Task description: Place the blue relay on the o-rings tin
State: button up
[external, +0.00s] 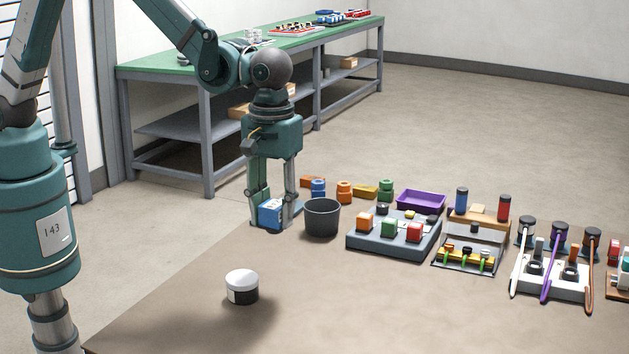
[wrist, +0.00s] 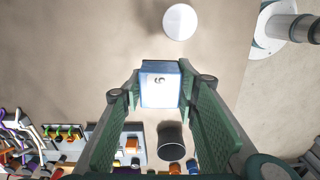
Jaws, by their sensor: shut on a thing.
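The blue relay (external: 270,214) is a small blue block with a pale label face. My gripper (external: 276,210) is shut on it, with one finger on each side. In the wrist view the relay (wrist: 160,86) sits between the green finger pads of my gripper (wrist: 159,92). A round dark tin with a white lid (external: 242,286) stands alone toward the front of the table; it looks like the o-rings tin, but its label is unreadable. Its lid (wrist: 180,22) shows beyond the relay in the wrist view, apart from it. The lid looks bare.
A dark grey cup (external: 322,218) stands just right of my gripper. A grey block with coloured buttons (external: 394,232), a purple tray (external: 421,200) and several parts and cables lie farther right. The table around the white-lidded tin is clear.

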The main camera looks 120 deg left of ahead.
jog(key=r+p, duration=0.1)
jog(key=r, duration=0.1)
send_over(242, 277)
jog(key=shift+f+n, duration=0.2)
jog(key=shift+n, duration=0.1)
jog(key=shift+f, duration=0.1)
jog(key=shift+f, duration=3)
jog(key=shift+f, duration=0.1)
jog(key=shift+f, duration=1.8)
jog(key=shift+f, duration=0.15)
jog(key=o, duration=1)
jog(key=shift+c, duration=0.2)
